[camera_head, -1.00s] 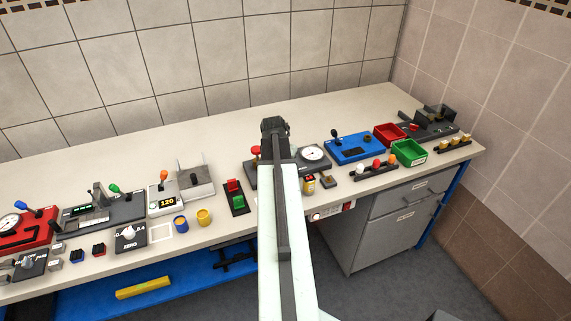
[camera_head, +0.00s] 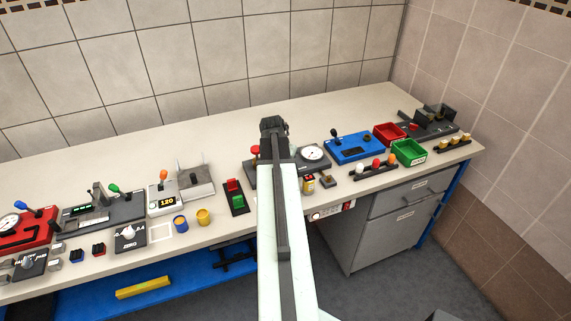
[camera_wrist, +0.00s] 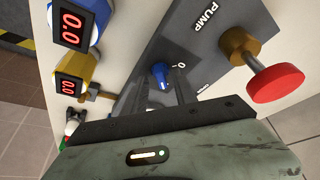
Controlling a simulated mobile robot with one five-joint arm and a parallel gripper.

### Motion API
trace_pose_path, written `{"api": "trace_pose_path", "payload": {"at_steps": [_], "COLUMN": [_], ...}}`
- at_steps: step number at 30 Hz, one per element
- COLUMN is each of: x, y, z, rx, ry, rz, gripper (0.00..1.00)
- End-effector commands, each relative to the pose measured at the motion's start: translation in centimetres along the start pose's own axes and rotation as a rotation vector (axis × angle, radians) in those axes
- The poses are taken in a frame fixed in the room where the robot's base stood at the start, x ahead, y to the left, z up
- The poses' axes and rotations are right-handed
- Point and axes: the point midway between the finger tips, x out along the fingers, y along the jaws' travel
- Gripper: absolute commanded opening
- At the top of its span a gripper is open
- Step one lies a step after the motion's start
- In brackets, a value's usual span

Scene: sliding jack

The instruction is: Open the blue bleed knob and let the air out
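The blue bleed knob (camera_wrist: 160,76) sits on a dark grey panel in the wrist view, with a pale pointer mark and a 0 printed beside it. My gripper (camera_wrist: 162,88) is at the knob; its two dark fingers show apart, with the knob in the picture between their tips. I cannot tell whether they touch it. In the head view my gripper (camera_head: 273,125) is over the dark gauge unit (camera_head: 252,172), and my arm hides the blue knob there.
A round gauge (camera_head: 313,153) and red knob (camera_head: 255,150) flank my arm. A red-and-green switch (camera_head: 236,196) stands left; a blue box (camera_head: 354,148) stands right.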

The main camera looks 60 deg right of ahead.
Motion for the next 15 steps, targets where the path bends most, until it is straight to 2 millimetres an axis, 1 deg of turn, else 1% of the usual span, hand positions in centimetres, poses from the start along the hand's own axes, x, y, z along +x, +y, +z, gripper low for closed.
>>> {"api": "trace_pose_path", "payload": {"at_steps": [5, 12, 15], "x": [-1.6, -6.1, -7.6], "y": [0.0, 0.1, 0.2], "z": [-0.1, -0.2, -0.2], "rx": [-0.001, -0.001, -0.001], "ry": [0.000, 0.000, 0.000], "rz": [-0.001, 0.000, 0.001], "gripper": [0.34, 0.34, 0.34]}}
